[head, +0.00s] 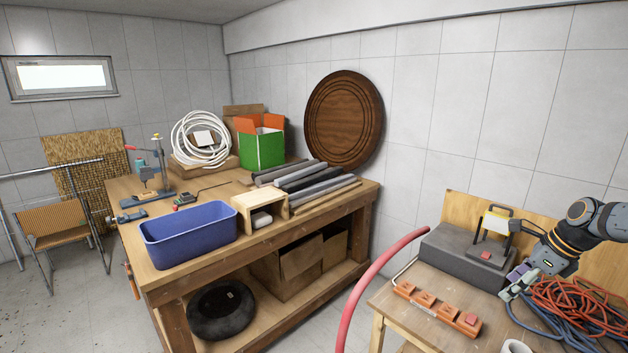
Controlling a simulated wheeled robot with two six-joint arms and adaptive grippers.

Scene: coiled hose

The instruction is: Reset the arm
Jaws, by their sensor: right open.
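My right arm comes in from the right edge. Its gripper (513,283) is open and points left and down over the small wooden table (402,315). Nothing shows between its fingers. It is near orange and blue cables (578,305) and an orange block strip (437,309); I cannot tell if it touches them. A coiled white hose (186,147) stands on the far workbench, well away from the gripper. A red hose (366,284) curves up from below to the small table's left side. My left gripper is not in view.
A white cup (515,346) is at the front edge. The large workbench (203,280) holds a blue bin (190,240), a wooden box frame (262,202) and grey pipes (303,178).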

